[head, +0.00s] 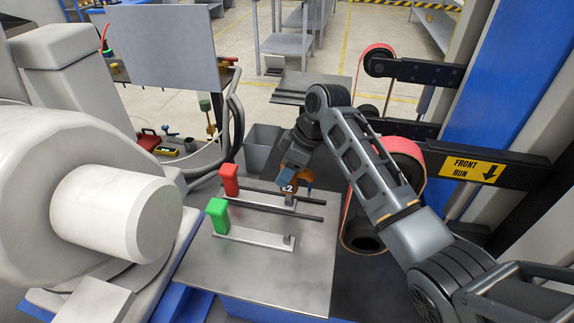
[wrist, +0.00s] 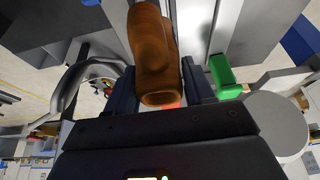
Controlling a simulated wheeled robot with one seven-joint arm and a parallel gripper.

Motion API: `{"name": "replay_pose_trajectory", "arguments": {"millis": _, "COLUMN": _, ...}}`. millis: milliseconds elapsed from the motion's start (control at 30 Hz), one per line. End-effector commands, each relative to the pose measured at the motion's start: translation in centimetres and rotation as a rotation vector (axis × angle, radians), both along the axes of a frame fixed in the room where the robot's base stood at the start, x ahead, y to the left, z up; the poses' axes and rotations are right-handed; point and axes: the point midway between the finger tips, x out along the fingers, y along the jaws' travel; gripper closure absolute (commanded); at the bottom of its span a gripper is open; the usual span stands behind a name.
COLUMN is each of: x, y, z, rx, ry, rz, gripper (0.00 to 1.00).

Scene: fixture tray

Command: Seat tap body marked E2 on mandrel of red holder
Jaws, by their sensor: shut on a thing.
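My gripper (head: 287,176) is shut on a brown-orange tap body (head: 305,181), low over the right part of the red holder. In the wrist view the tap body (wrist: 152,50) lies between the two dark fingers. A dark label with white characters, ending in 2, shows on it in the head view; the first character is unclear. The red holder has a red block (head: 229,179) at its left end and a bar running right.
A green holder with a green block (head: 217,215) and a bar with a small upright post stands in front on the metal plate (head: 270,270). A grey bin (head: 262,143) stands behind the plate. Red belt rollers (head: 405,160) stand to the right, close to my arm. A large white machine fills the left.

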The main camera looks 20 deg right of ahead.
Motion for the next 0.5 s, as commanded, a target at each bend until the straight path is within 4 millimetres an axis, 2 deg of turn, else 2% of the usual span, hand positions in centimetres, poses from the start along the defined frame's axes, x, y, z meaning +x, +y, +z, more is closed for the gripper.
{"name": "replay_pose_trajectory", "arguments": {"millis": 200, "x": 0.1, "y": 0.0, "z": -1.5, "rx": 0.001, "ry": -0.003, "rz": -0.001, "gripper": 1.00}}
{"name": "replay_pose_trajectory", "arguments": {"millis": 500, "x": 0.1, "y": 0.0, "z": -1.8, "rx": 0.000, "ry": -0.002, "rz": -0.001, "gripper": 1.00}}
